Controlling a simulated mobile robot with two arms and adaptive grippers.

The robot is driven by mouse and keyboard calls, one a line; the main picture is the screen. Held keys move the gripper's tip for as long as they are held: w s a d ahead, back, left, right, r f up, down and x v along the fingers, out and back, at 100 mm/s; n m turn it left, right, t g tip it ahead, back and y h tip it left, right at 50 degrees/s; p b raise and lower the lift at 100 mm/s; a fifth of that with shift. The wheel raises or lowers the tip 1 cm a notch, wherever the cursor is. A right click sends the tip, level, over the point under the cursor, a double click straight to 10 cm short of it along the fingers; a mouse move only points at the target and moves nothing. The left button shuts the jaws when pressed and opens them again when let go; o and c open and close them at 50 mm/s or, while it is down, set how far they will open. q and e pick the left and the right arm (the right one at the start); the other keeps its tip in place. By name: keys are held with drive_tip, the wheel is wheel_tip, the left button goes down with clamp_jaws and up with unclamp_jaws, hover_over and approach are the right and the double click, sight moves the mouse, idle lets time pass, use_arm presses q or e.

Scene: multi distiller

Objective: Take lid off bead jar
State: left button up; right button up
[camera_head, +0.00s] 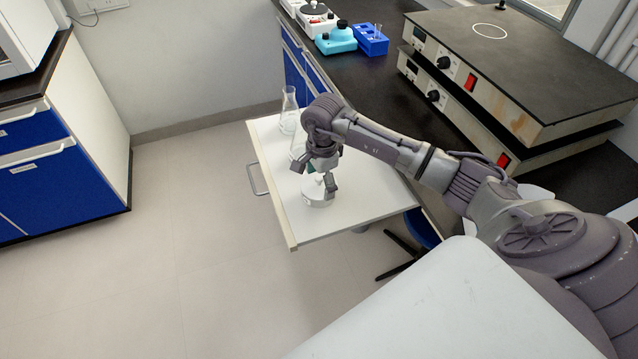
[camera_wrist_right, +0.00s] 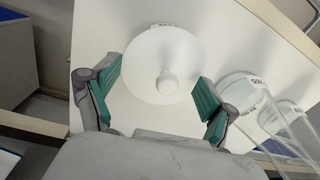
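The bead jar (camera_head: 318,197) is a small white round jar with a knobbed lid, standing on a white cart top. In the right wrist view its round lid (camera_wrist_right: 148,62) and pale central knob (camera_wrist_right: 167,83) show from above. My right gripper (camera_head: 316,183) is above the jar, pointing down. In the wrist view its green-padded fingers (camera_wrist_right: 153,97) are spread wide on either side of the knob, with clear space between. The jar's body is mostly hidden under the lid in that view. My left gripper is in neither view.
The white cart top (camera_head: 350,212) also carries a glass flask (camera_head: 289,112) and other glassware (camera_wrist_right: 262,100) close beside the jar. A black bench with stacked hotplates (camera_head: 500,75) and a blue rack (camera_head: 371,40) stands behind. The cart's front part is clear.

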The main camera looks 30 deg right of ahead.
drive_tip(key=shift+s+r, duration=0.1)
drive_tip(key=shift+s, duration=0.05)
drive_tip(key=c, duration=1.1)
drive_tip(key=shift+f, duration=0.2)
clamp_jaws()
drive_tip(key=shift+a, duration=0.1)
